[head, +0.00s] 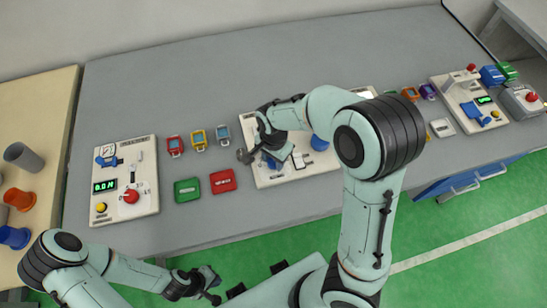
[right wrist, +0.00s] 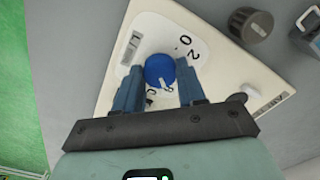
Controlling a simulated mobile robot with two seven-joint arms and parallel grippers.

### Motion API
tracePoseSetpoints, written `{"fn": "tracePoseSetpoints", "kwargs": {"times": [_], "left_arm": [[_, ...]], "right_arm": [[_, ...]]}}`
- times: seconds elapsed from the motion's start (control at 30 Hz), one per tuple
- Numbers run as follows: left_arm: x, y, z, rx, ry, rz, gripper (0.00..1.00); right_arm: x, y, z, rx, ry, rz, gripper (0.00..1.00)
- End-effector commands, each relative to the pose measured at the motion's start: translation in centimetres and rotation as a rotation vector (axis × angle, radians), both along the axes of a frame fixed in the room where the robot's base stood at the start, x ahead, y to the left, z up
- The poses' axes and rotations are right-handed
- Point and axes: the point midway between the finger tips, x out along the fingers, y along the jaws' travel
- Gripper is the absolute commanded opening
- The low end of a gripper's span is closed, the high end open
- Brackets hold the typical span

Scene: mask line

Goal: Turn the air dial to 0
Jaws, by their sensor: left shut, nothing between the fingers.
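A round blue dial (right wrist: 158,72) sits on a white panel in the right wrist view. The numbers 0 and 2 show above and to the right of it; a small white mark shows near its lower edge. Other numbers are partly hidden by my fingers. My right gripper (right wrist: 160,72) is open, one finger on each side of the dial, with small gaps visible. In the head view my right gripper (head: 268,150) is over the middle panel (head: 262,180) and hides part of it. My left gripper (head: 207,285) is shut and empty, low in front of the table.
Red (head: 223,181) and green (head: 187,190) boxes lie between the panels. A dark round knob (right wrist: 250,25) stands beside the middle panel. Another panel (head: 462,85) is at the right.

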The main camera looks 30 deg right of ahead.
Motion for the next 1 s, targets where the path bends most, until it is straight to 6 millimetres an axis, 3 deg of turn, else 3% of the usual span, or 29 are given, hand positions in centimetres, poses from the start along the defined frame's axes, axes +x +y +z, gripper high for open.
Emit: {"fn": "tracePoseSetpoints", "kwargs": {"times": [0.47,1.0], "left_arm": [[-0.11,0.00,-0.14,0.000,0.001,0.000,0.00],[-0.67,0.00,-0.87,0.000,0.008,0.000,0.00]], "right_arm": [[0.02,-0.06,0.03,0.000,0.000,0.131,0.09],[0.05,-0.11,0.03,0.000,-0.002,0.620,0.09]]}}
